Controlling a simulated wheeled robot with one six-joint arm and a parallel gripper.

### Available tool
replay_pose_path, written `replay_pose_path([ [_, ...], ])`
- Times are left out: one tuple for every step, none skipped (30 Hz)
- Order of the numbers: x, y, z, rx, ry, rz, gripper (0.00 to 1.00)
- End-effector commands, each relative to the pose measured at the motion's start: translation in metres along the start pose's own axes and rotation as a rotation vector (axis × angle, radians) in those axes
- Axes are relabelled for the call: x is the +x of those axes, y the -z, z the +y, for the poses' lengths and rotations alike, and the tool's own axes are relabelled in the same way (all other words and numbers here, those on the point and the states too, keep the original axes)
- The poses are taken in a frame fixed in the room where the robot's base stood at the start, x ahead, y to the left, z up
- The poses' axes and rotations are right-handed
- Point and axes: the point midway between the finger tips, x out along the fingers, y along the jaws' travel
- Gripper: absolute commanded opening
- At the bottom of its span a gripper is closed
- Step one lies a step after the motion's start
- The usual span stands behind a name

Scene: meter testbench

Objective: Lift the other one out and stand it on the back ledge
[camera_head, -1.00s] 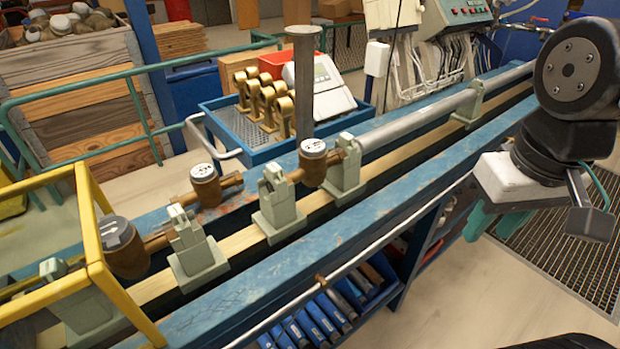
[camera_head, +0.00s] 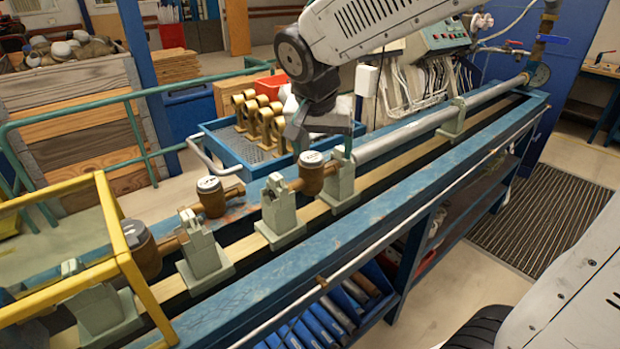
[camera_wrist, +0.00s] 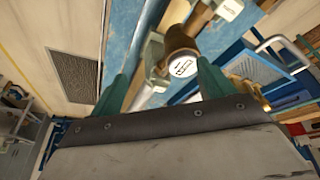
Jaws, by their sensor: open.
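My gripper (camera_head: 320,140) points down over the bench, just above a brown meter (camera_head: 311,172) with a white dial. In the wrist view the open green fingers (camera_wrist: 166,85) flank this meter's dial (camera_wrist: 183,67), with no clear contact. This meter sits in the line between two pale green clamps. A second brown meter (camera_head: 210,198) stands behind the line on the blue back ledge (camera_head: 243,192); its white cap (camera_wrist: 229,9) shows at the top of the wrist view. A third meter (camera_head: 141,250) with a grey cap sits in the line near the yellow frame.
Pale green clamps (camera_head: 281,212) stand along the bench. A long grey pipe (camera_head: 410,130) runs right from the nearest meter. A blue tray with brass fittings (camera_head: 250,118) stands behind the bench. A yellow frame (camera_head: 118,225) rises at the left.

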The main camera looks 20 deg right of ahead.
Motion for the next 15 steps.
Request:
replay_pose_path([
  [0.006, 0.006, -0.013, 0.022, 0.001, 0.01, 0.81],
  [0.009, 0.008, -0.019, 0.035, 0.002, 0.017, 0.81],
  [0.011, 0.011, -0.025, 0.05, 0.004, 0.024, 0.81],
  [0.013, 0.013, -0.029, 0.058, 0.005, 0.028, 0.81],
  [0.015, 0.014, -0.031, 0.067, 0.007, 0.031, 0.81],
  [0.018, 0.015, -0.034, 0.072, 0.007, 0.034, 0.81],
  [0.021, 0.016, -0.034, 0.076, 0.007, 0.035, 0.81],
  [0.024, 0.016, -0.035, 0.078, 0.006, 0.035, 0.81],
  [0.028, 0.017, -0.035, 0.08, 0.006, 0.036, 0.81],
  [0.031, 0.017, -0.035, 0.08, 0.007, 0.036, 0.81],
  [0.035, 0.017, -0.035, 0.08, 0.007, 0.036, 0.81],
  [0.039, 0.017, -0.035, 0.08, 0.006, 0.035, 0.81],
  [0.043, 0.017, -0.035, 0.08, 0.006, 0.035, 0.81],
  [0.046, 0.017, -0.035, 0.08, 0.007, 0.035, 0.81],
  [0.051, 0.017, -0.035, 0.08, 0.006, 0.034, 0.81],
])
